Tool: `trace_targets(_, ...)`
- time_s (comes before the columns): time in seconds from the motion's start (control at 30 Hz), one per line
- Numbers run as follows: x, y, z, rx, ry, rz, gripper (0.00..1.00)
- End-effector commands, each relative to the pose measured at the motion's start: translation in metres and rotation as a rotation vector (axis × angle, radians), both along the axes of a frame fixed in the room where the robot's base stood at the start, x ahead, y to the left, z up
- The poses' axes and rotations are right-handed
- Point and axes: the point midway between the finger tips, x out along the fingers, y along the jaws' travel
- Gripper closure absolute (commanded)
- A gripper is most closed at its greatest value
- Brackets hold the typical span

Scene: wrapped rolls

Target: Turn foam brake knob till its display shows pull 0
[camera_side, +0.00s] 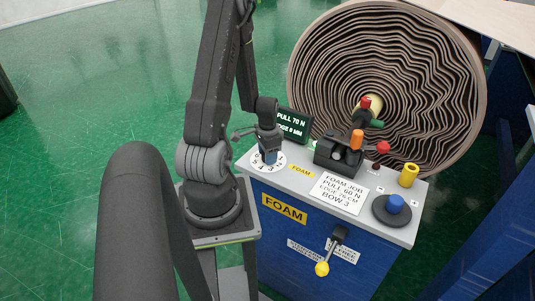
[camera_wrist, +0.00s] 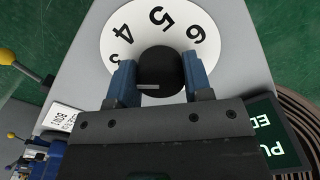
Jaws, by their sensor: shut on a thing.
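The foam brake knob (camera_wrist: 160,66) is a black round knob with a pale line on its top, at the middle of a white dial (camera_wrist: 120,40) numbered 3, 4, 5, 6 in the wrist view. My gripper (camera_wrist: 160,84) is shut on the knob, with a blue finger on either side. In the side view my gripper (camera_side: 269,156) reaches down over the dial (camera_side: 257,167) and hides the knob. The dark display (camera_side: 292,124) behind it reads PULL 70 N, with an edge line below that looks like 8 MM.
A blue cabinet labelled FOAM (camera_side: 284,208) carries the controls. A large wavy roll (camera_side: 440,80) stands behind.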

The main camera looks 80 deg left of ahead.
Motion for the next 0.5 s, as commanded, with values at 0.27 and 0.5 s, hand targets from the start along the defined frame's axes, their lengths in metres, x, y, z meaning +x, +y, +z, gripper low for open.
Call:
trace_targets(0.27,0.0000,-0.0005,0.0002,-0.001,0.001,0.015,0.78)
trace_targets(0.5,0.0000,-0.0008,0.0003,-0.001,0.001,0.112,0.78)
